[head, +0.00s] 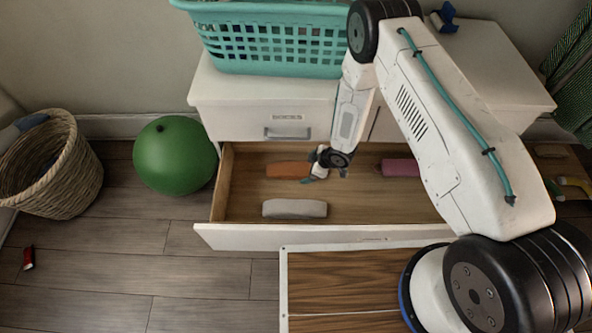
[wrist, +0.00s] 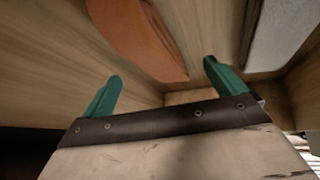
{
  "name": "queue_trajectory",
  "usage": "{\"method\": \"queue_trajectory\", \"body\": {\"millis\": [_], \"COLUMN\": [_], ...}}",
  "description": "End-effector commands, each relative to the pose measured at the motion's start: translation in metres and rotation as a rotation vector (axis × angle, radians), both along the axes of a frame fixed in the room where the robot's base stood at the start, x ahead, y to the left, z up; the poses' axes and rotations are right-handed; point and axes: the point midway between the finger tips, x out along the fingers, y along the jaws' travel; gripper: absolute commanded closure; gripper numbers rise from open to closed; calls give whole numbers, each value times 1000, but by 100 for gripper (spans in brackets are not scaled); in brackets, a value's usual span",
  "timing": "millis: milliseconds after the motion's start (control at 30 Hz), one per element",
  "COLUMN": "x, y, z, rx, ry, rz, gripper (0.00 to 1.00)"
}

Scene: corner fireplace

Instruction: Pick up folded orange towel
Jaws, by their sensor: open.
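The folded orange towel (head: 287,170) lies in the open drawer, toward its back left. My gripper (head: 313,179) is inside the drawer space just right of the towel, its fingers pointing toward the drawer floor. In the wrist view, the orange towel (wrist: 140,38) is beyond my gripper (wrist: 160,82), whose two green fingers are spread with nothing between them. The towel looks apart from the fingers, though the exact gap is hard to tell. Part of it runs out of the wrist picture at the top.
The open drawer (head: 228,236) also holds a grey-white folded cloth (head: 294,208) at the front and a pink folded cloth (head: 399,167) at the right. A teal basket (head: 270,40) stands on the cabinet. A green ball (head: 175,155) and a wicker basket (head: 62,180) are left.

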Motion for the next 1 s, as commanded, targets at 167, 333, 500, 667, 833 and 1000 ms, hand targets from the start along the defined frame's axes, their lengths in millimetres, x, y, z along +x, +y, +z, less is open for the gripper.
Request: {"method": "queue_trajectory", "body": {"millis": [167, 333, 500, 667, 833, 1000], "x": [12, 15, 22, 26, 27, 27], "y": [20, 26, 38, 45, 46, 46], "z": [0, -6, -28, -41, -43, -42], "rx": [0, -1, -1, -1, -1, -1], "ry": [0, 1, 1, 1, 1, 1], "rz": [1, 0, 0, -1, -1, -1], "gripper": [4, 4, 4, 4, 4, 29]}}
